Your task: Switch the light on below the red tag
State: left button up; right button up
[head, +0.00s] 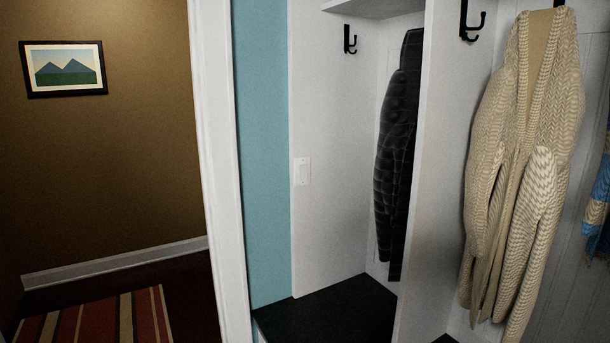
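A white light switch plate (302,171) is on the white side panel of the coat cubby, near the middle of the head view. It is small, and I cannot tell whether its switch is on or off. I see no red tag in the head view. Neither of my grippers is in view.
A black puffer jacket (397,160) hangs in the cubby above a dark bench (325,318). A beige knitted cardigan (530,170) hangs at the right. A white door frame (217,170) separates the cubby from a brown-walled room with a striped rug (97,320) and a picture (64,69).

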aim_at(303, 169)
jog(key=z, duration=0.65)
jog(key=i+j+z, duration=0.15)
jog(key=j+z, duration=0.2)
jog(key=i+j+z, duration=0.15)
jog(key=j+z, duration=0.2)
jog(key=j, duration=0.15)
jog(key=j+z, duration=0.35)
jog(key=i+j+z, duration=0.1)
jog(key=j, duration=1.65)
jog(key=i+z, duration=0.05)
